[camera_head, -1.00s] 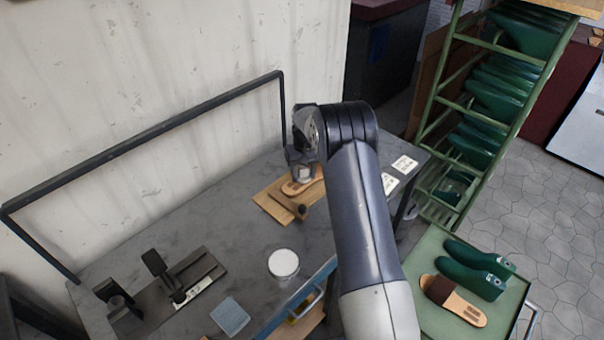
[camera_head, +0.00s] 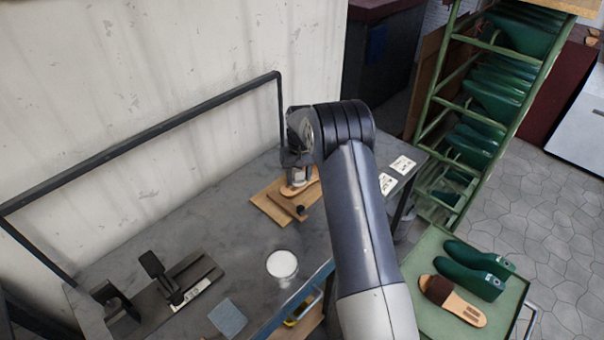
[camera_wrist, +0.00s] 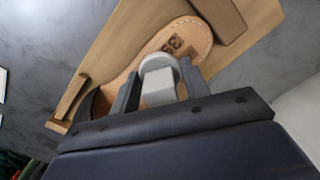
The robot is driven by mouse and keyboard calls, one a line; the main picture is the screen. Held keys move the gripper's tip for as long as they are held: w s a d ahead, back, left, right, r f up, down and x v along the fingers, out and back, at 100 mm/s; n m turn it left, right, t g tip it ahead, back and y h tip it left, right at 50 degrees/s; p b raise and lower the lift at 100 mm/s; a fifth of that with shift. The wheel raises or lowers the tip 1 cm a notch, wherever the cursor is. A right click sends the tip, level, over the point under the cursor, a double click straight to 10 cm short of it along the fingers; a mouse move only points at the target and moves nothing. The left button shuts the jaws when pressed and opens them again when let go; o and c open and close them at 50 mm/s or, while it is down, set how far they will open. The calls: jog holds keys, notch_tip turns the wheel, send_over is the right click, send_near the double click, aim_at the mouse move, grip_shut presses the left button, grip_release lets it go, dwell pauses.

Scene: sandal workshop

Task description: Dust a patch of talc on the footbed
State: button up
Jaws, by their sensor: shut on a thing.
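The tan footbed (camera_wrist: 181,40) with a dark stamped mark lies on a wooden board (camera_wrist: 232,45) in the wrist view. Part of the footbed (camera_head: 312,180) and the board (camera_head: 264,206) also show on the bench in the head view. My gripper (camera_wrist: 160,88) is shut on a pale grey block with a rounded whitish end (camera_wrist: 158,80). This held thing is over the footbed; I cannot tell whether it touches. In the head view my gripper (camera_head: 296,172) is above the board, partly hidden by my arm. A round tub with a white top (camera_head: 282,264) stands on the bench.
A brown wooden bar (camera_head: 288,206) lies on the board. A dark fixture (camera_head: 178,280) and a blue-grey square (camera_head: 228,318) are on the bench's left and front. White cards (camera_head: 388,183) lie at right. A green trolley (camera_head: 428,310) holds lasts and a sandal.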

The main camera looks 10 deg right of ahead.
jog(key=shift+w+d+f, duration=0.1)
jog(key=shift+w+d, duration=0.4)
jog(key=shift+d, duration=0.3)
jog(key=shift+w+d+f, duration=0.1)
jog(key=shift+w+d, duration=0.4)
jog(key=shift+d, duration=0.3)
jog(key=shift+r, duration=0.1)
jog(key=shift+w+d+r+p, duration=0.1)
jog(key=shift+r+p, duration=0.8)
jog(key=shift+r, duration=0.6)
jog(key=shift+w+d+r+p, duration=0.1)
jog(key=shift+r+p, duration=0.8)
jog(key=shift+r, duration=0.55)
jog(key=shift+a+r, duration=0.1)
notch_tip(320, 180, up, 3)
jog(key=shift+f+p, duration=0.1)
jog(key=shift+p, duration=0.9)
